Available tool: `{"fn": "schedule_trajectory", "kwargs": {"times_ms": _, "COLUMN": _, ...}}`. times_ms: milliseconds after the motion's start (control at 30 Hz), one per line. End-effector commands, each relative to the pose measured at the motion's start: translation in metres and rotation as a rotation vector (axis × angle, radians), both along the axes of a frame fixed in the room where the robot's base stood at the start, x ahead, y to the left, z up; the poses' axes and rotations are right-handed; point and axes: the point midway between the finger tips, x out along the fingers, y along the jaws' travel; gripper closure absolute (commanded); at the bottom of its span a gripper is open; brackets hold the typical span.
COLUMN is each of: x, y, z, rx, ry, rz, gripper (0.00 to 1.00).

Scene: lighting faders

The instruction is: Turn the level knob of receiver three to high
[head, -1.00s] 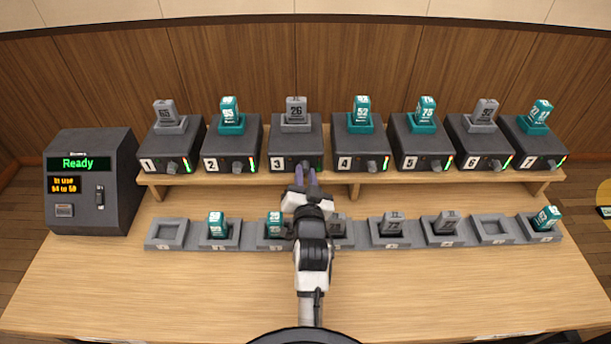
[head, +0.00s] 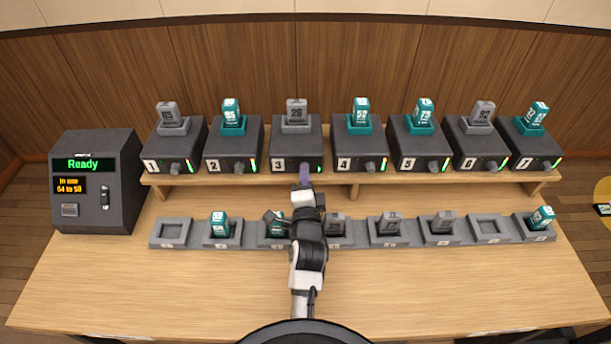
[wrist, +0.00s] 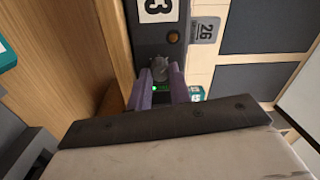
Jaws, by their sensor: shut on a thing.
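Receiver three (head: 296,150) is a dark box on the raised shelf, with a white 3 label and a grey pack marked 26 in its top. Its level knob (wrist: 160,67) shows in the wrist view as a small dark round knob between my purple fingertips. My gripper (wrist: 160,82) is shut on the knob, and a green light shows between the fingers. In the head view my gripper (head: 305,176) covers the knob at the box's front. A lit bar, mostly green, shows at the box's lower right. The knob's exact pointer position cannot be told.
Other receivers stand close on both sides, including receiver two (head: 233,150) and receiver four (head: 359,150). A row of grey docks with packs lies below my arm, including an empty dock (head: 171,232). A console (head: 97,215) reading Ready stands at left. The table front is clear.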

Motion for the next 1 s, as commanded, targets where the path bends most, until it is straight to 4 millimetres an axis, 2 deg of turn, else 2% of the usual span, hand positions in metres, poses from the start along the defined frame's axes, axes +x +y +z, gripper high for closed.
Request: {"fn": "schedule_trajectory", "kwargs": {"times_ms": 1000, "x": 0.0002, "y": -0.0002, "z": 0.0031, "rx": 0.964, "ry": -0.008, "rz": -0.001, "gripper": 1.00}}
